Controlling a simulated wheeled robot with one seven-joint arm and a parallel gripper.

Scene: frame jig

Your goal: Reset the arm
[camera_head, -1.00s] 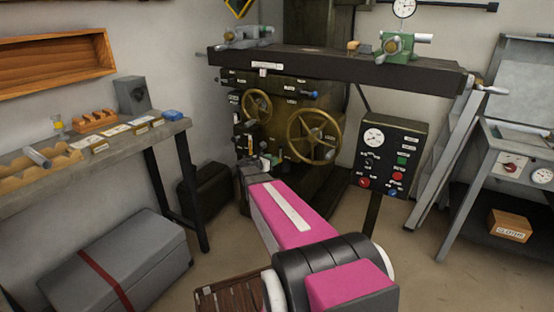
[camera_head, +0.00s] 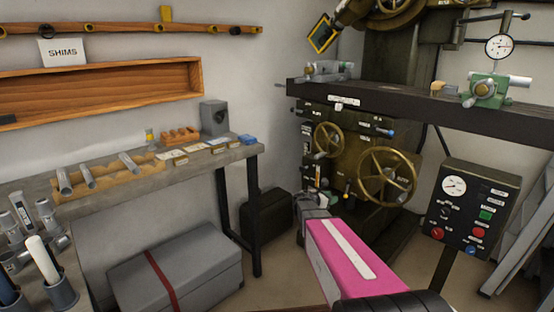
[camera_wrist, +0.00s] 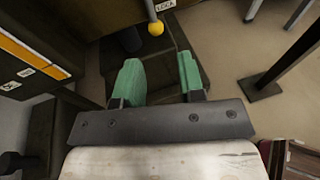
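My gripper (camera_wrist: 160,80) shows in the wrist view as two green fingers standing apart with nothing between them. Dark floor and the machine's base lie beyond them. In the head view my pink arm reaches forward toward the large dark milling machine (camera_head: 390,225). My gripper end (camera_head: 312,203) is small there, in front of the machine's lower front, and its fingers are hard to make out. A lever with a yellow knob (camera_wrist: 156,28) is just beyond the fingertips in the wrist view. I cannot tell whether anything touches it.
A workbench (camera_head: 190,170) with metal cylinders in a wooden rack stands at left, a grey chest (camera_head: 205,260) beneath it. A control box (camera_head: 470,210) on a post stands at right. The machine's brass handwheels (camera_head: 388,175) face me. Some floor is open between bench and machine.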

